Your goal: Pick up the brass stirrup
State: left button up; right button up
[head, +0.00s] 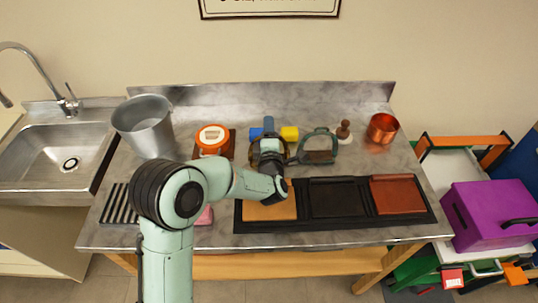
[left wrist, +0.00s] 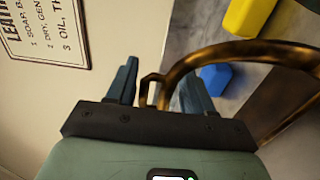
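The brass stirrup (left wrist: 205,55) shows large in the left wrist view as a curved brass band with a small squared eye at its end. In the head view the stirrup (head: 253,152) is mostly hidden behind my left gripper (head: 269,136), near the back of the counter. In the left wrist view my left gripper (left wrist: 158,88) is open, with one finger on each side of the eye. I see a gap beside the eye, and cannot tell whether either finger touches it. My right gripper is not in view.
A greenish stirrup (head: 319,157) stands just to the right. Blue and yellow blocks (head: 290,133) lie behind. An orange-lidded tin (head: 212,139), bucket (head: 145,127), brush (head: 343,132) and copper cup (head: 382,128) stand around. A black three-part tray (head: 335,224) is in front.

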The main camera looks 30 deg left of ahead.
pick_arm(q)
grip_shut()
jog(key=shift+r, duration=0.1)
jog(key=shift+r, duration=0.1)
